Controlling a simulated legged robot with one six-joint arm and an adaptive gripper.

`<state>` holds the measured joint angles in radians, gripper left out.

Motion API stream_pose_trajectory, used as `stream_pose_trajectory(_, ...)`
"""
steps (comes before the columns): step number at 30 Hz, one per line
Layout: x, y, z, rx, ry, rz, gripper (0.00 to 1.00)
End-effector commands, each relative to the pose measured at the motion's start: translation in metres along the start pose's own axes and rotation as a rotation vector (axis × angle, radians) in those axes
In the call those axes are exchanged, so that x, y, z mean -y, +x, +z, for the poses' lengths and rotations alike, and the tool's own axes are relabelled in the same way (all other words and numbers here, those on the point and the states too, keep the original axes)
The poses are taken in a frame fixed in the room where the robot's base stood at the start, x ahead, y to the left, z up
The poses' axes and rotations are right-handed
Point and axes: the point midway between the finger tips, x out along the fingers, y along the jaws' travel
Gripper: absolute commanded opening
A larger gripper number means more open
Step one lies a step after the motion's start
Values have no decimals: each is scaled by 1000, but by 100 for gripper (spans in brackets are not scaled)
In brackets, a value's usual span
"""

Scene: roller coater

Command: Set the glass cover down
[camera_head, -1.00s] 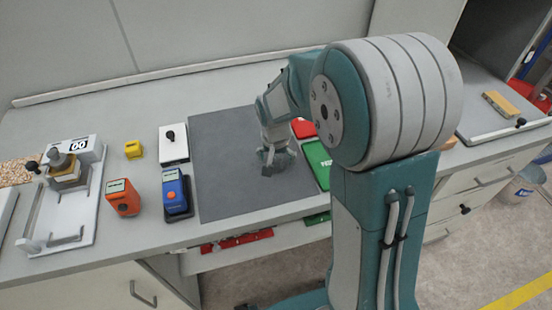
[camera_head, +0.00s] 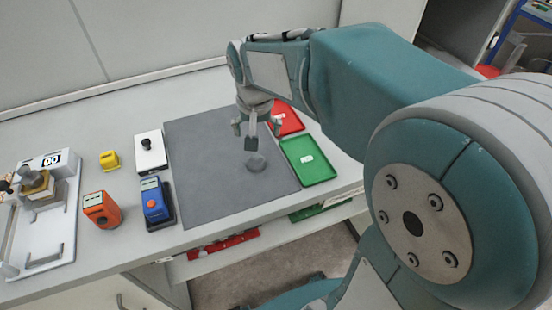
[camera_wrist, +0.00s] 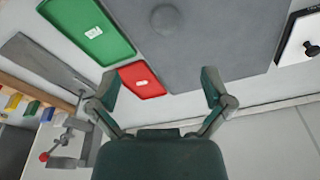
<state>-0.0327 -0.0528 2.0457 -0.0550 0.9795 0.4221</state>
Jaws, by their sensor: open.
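The glass cover (camera_head: 256,162) is a small round clear disc lying on the dark grey mat (camera_head: 205,165), near the mat's right side. It also shows in the wrist view as a faint round shape (camera_wrist: 166,18) near the top edge. My gripper (camera_head: 254,138) hangs just above and behind the cover, apart from it. In the wrist view my gripper (camera_wrist: 158,88) has its two fingers spread wide with nothing between them.
Green tray (camera_head: 322,178) and red tray (camera_head: 291,128) lie right of the mat. Left of it are a white box with a black knob (camera_head: 149,158), a blue device (camera_head: 153,204), an orange device (camera_head: 97,216) and a yellow block (camera_head: 109,162).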

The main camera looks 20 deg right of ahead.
Motion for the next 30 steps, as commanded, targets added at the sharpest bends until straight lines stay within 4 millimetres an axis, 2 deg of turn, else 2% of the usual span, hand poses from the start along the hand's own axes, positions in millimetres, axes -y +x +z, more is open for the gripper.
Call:
stream_pose_trajectory(1, -6, -14, 12, -31, -25, -16, 100)
stream_pose_trajectory(6, -25, -41, 53, -113, -124, -52, 100)
stream_pose_trajectory(12, -45, -58, 101, -215, -240, -83, 100)
stream_pose_trajectory(16, -55, -61, 127, -273, -303, -93, 100)
stream_pose_trajectory(21, -61, -60, 142, -309, -346, -97, 100)
stream_pose_trajectory(30, -61, -59, 143, -310, -351, -97, 100)
